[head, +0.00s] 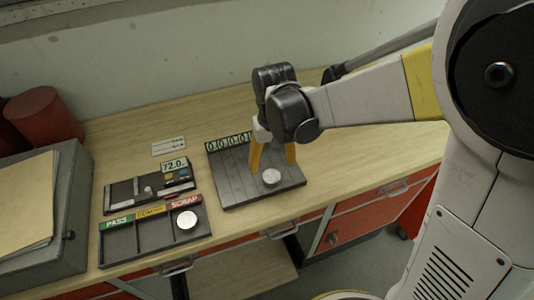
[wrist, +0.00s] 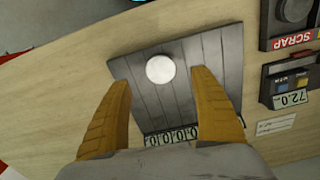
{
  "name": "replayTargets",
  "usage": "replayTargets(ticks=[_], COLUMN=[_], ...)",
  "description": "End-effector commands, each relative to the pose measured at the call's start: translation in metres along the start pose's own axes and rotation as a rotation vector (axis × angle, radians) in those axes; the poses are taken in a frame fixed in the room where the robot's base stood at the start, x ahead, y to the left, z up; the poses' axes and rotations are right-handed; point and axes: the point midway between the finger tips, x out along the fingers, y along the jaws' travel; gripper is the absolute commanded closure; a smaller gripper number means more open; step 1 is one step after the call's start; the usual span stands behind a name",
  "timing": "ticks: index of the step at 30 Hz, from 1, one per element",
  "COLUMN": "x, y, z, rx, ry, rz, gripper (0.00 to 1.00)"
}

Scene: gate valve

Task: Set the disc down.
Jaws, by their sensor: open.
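A pale round disc (head: 271,177) lies flat on a dark grooved board (head: 228,180) on the bench. In the wrist view the disc (wrist: 160,69) sits near the board's edge away from the number strip, fully visible. My gripper (head: 272,166) reaches down over the board with its two yellow fingers apart. In the wrist view the open fingers (wrist: 161,80) stand to either side of the disc's line, with clear gaps and nothing between them touching. Whether the fingertips touch the board is hard to tell.
A tray (head: 152,238) labelled PASS, a yellow middle label and SCRAP stands left of the board. Another pale disc (head: 187,220) lies in its SCRAP compartment. Behind it is a device reading 72.0 (head: 174,169). A grey box (head: 72,215) and red cylinder (head: 42,115) stand far left.

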Motion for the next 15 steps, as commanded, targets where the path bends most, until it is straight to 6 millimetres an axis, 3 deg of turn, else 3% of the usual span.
replayTargets(ticks=[8,15], x=[0.022,0.059], y=[0.000,0.001], z=[-0.001,-0.001], rx=[0.000,0.000], ry=[0.001,0.001], rz=[0.000,0.000], gripper=[0.27,0.27])
